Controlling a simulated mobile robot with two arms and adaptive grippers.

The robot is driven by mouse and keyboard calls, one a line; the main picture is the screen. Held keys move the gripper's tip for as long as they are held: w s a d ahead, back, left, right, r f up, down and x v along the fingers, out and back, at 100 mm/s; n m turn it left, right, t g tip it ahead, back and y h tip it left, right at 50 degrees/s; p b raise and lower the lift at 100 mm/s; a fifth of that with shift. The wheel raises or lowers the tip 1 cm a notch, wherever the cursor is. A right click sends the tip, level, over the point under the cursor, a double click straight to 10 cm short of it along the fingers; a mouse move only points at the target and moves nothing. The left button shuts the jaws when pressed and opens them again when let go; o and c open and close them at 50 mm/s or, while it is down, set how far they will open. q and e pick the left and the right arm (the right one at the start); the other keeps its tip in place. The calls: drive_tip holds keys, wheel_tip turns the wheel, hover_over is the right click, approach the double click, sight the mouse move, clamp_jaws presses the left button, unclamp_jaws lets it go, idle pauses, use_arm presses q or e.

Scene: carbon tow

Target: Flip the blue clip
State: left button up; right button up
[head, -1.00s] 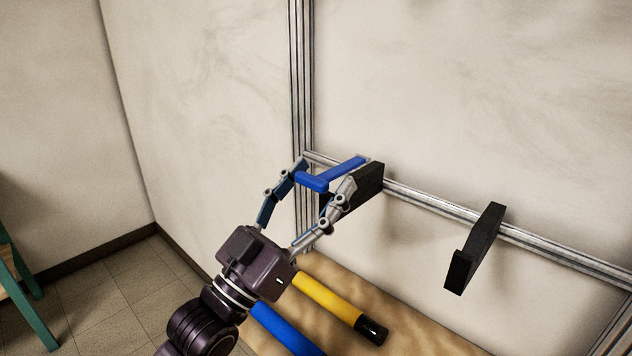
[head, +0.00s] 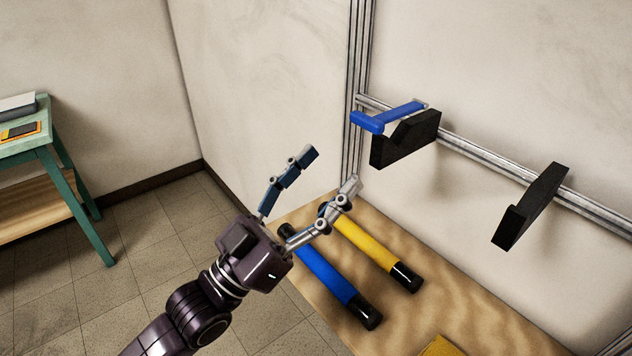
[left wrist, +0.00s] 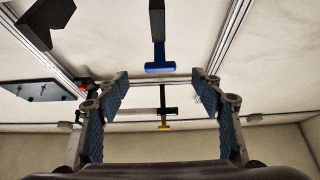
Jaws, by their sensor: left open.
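The blue clip (head: 368,122) has a wide crosspiece at its near end and a bar running back to the rail, above a black bracket (head: 405,142). In the left wrist view, the clip's blue crosspiece (left wrist: 160,68) shows ahead, above the gap between the fingers. My left gripper (head: 331,171) is open and empty, below and left of the clip, clear of it. Its fingers also show in the left wrist view (left wrist: 160,90). My right gripper is not in view.
A second black bracket (head: 532,205) hangs on the metal rail (head: 480,170) to the right. A blue tube (head: 330,275) and a yellow tube (head: 365,243) with black ends lie on the wooden surface (head: 410,320) below. A green table (head: 75,185) stands at the far left.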

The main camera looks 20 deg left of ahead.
use_arm(q)
drive_tip(key=shift+v, duration=0.8)
